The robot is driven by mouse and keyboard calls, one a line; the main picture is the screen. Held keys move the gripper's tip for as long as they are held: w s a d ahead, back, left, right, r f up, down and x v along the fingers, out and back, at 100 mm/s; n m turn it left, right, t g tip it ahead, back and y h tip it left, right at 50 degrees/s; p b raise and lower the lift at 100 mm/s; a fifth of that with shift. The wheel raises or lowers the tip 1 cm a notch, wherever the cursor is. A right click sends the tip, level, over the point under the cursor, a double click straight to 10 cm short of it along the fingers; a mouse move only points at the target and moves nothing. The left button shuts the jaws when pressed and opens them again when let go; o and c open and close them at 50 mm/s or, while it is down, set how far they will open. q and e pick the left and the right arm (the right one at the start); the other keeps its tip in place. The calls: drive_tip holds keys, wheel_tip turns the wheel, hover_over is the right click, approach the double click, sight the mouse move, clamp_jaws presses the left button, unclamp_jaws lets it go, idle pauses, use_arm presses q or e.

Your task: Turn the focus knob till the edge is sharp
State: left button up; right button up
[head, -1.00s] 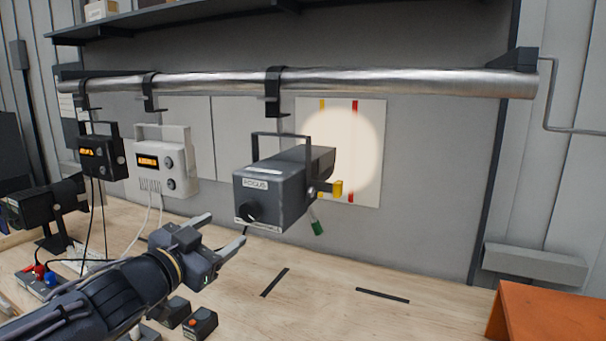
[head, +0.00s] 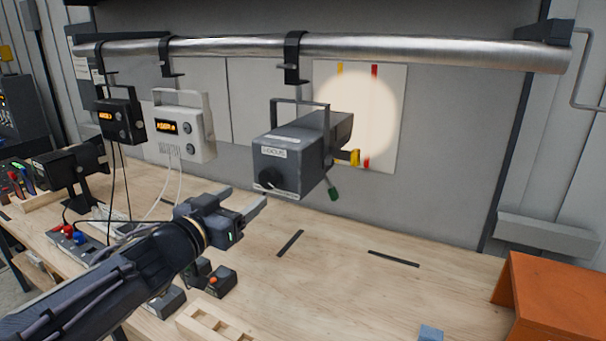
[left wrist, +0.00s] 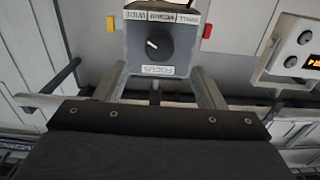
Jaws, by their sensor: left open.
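The dark grey lamp (head: 285,165) hangs from the rail, with a FOCUS label above a round black focus knob (head: 268,178) on its rear face. In the left wrist view the knob (left wrist: 158,43) has a white pointer mark. The lamp throws a pale round spot (head: 352,115) on a white board; its rim looks somewhat soft. My left gripper (head: 243,200) is open and empty, just below and left of the knob, apart from it. In the left wrist view its two fingers (left wrist: 163,85) point toward the lamp, with the knob beyond and between them. My right gripper is out of view.
A metal rail (head: 400,50) runs above the lamp. A yellow handle (head: 350,157) and a green tag (head: 333,194) are at the lamp's right side. A black unit (head: 118,120) and a white unit (head: 180,130) hang left. An orange stand (head: 550,295) is front right; the middle bench is mostly clear.

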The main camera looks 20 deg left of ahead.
sight(266, 182)
use_arm(q)
drive_tip(key=w, duration=0.2)
drive_tip(key=w+b, duration=0.1)
drive_tip(key=w, duration=0.4)
drive_tip(key=shift+w+d+f, duration=0.1)
drive_tip(key=shift+w+d, duration=0.25)
drive_tip(key=shift+w, duration=0.05)
drive_tip(key=c, duration=0.9)
drive_tip(key=shift+b, duration=0.3)
drive_tip(key=shift+c, duration=0.4)
drive_tip(key=m, duration=0.3)
drive_tip(key=shift+m+b, duration=0.35)
drive_tip(key=shift+m, duration=0.05)
